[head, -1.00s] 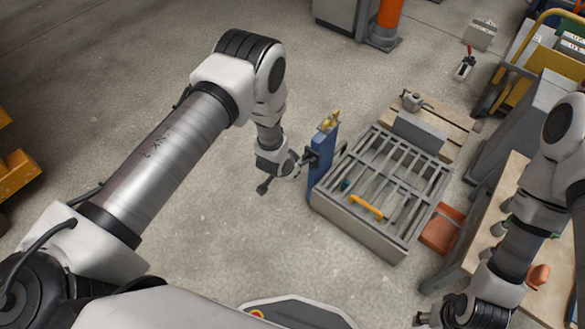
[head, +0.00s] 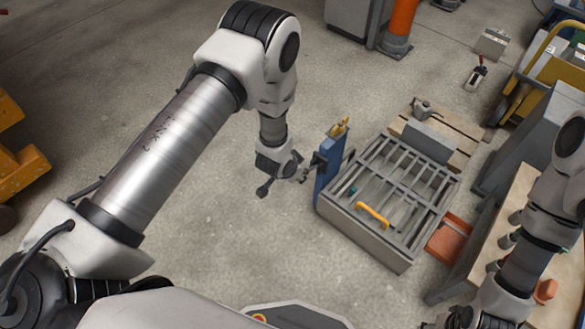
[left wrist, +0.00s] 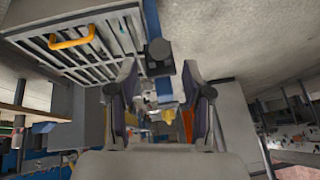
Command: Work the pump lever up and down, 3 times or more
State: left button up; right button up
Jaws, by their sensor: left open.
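A blue upright panel (head: 328,170) with a yellow fitting (head: 340,127) on top stands at the left end of a grey slatted mould frame. A dark bracket (head: 317,160) projects from its near left side. I cannot clearly tell the pump lever from the dark parts there. My left gripper (head: 286,180) is just left of the panel. In the left wrist view my left gripper (left wrist: 164,95) has its fingers apart, with a dark round-ended part (left wrist: 160,49) showing in the gap; contact cannot be told. My right gripper (head: 456,318) is partly cut off at the bottom edge.
The mould frame (head: 372,238) has an orange handle (head: 373,214) and stands right of the panel. A bench (head: 505,218) is at right. Floor left of the panel is clear.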

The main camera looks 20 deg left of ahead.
pick_arm(q)
jog(key=v, duration=0.6)
jog(key=shift+r, duration=0.1)
dwell(0.3)
jog(key=s+a+f+n+g, duration=0.2)
jog(key=s, duration=0.7)
jog(key=s+a+f+n+g, duration=0.1)
jog(key=s+a+n+g, duration=0.1)
jog(key=s, duration=0.7)
jog(key=s+a+f+n+g, duration=0.2)
jog(key=s, duration=0.7)
notch_tip(320, 180, up, 20)
jog(key=p, duration=2)
jog(key=shift+d+r+y, duration=0.15)
jog(key=shift+d+y, duration=0.05)
jog(key=shift+y, duration=0.2)
